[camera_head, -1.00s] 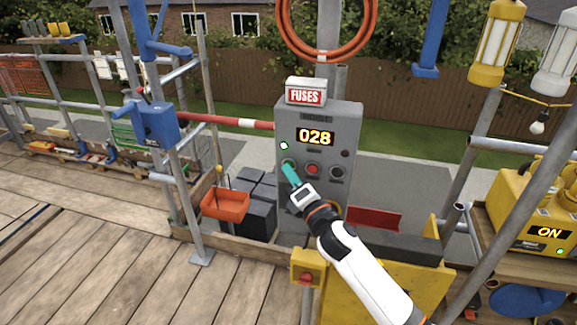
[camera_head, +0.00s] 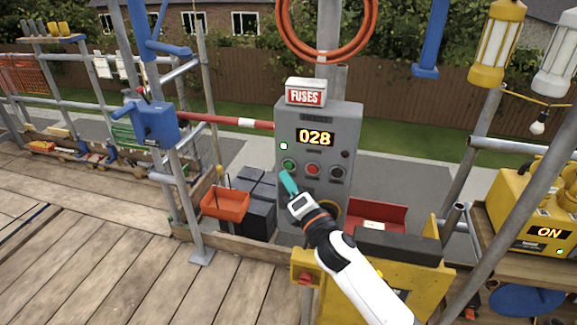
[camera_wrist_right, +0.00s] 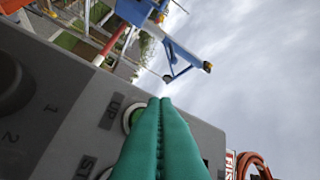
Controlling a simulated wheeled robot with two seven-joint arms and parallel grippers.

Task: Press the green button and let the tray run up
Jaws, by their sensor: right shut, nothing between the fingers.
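The green button (camera_head: 289,165) sits at the left of a button row on the grey control box (camera_head: 345,120), with a red button (camera_head: 313,169) and a dark knob beside it. In the right wrist view the green button (camera_wrist_right: 132,117), beside an "UP" label, is partly hidden behind the fingers. My right gripper (camera_head: 286,177) is shut and empty, its teal fingertips just below the green button. The fingers also show in the wrist view (camera_wrist_right: 160,102). A red tray-like piece (camera_head: 382,214) with a white label shows right of the box; I take it for the tray. My left gripper is not in view.
The box display (camera_head: 315,138) reads 028. An orange bin (camera_head: 225,205) and dark blocks stand left of the box. Scaffold poles stand on both sides; the wooden deck (camera_head: 100,270) is open at left.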

